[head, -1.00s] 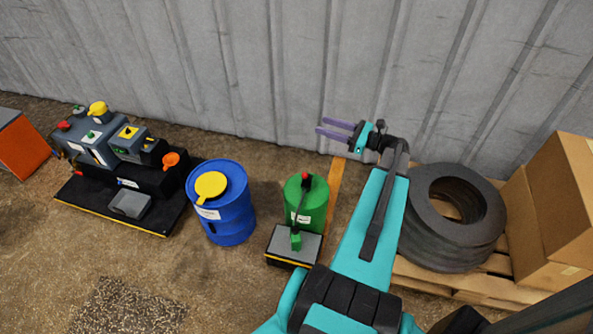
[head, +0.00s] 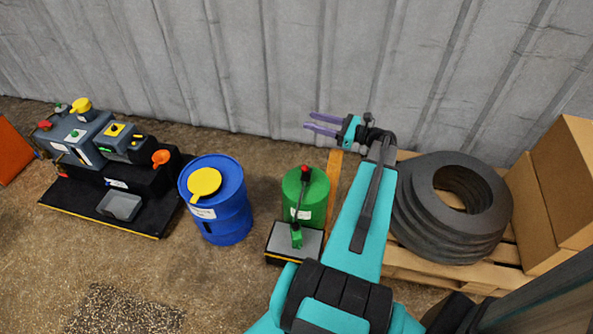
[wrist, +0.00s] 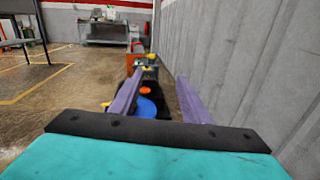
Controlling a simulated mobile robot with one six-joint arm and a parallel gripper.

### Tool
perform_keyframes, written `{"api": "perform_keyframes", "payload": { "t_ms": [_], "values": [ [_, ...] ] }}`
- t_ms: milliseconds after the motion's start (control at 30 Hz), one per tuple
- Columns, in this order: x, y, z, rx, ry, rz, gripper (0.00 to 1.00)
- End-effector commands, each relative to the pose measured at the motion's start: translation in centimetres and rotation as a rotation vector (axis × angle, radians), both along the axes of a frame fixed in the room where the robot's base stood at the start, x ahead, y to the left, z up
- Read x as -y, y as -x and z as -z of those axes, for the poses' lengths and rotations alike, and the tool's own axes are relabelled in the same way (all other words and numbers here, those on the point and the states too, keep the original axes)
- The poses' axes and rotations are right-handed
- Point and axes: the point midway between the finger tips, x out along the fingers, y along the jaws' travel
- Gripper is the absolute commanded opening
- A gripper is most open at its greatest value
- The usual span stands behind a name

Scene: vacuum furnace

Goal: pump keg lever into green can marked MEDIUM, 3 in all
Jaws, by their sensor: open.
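A green keg (head: 318,190) with a white label stands on the floor; the label is too small to read. The spout sits over a grey tray with a dark base (head: 280,243) in front of the keg. No green can marked MEDIUM can be made out. My gripper (head: 308,122) is open and empty, raised near the wall, behind and above the keg. In the wrist view its two purple fingers (wrist: 158,100) stand apart with nothing between them.
A blue drum (head: 232,215) with a yellow lid piece stands left of the keg. A machine with coloured knobs (head: 85,135) is further left. Stacked dark rings (head: 410,225) and cardboard boxes (head: 570,180) sit on a pallet at right. The corrugated wall (head: 220,70) closes the back.

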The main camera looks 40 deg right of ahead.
Motion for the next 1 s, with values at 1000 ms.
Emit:
{"api": "perform_keyframes", "payload": {
  "t_ms": [1000],
  "values": [
    [1.1, 0.9, 16.1, 0.000, 0.000, 0.019, 0.43]
  ]
}}
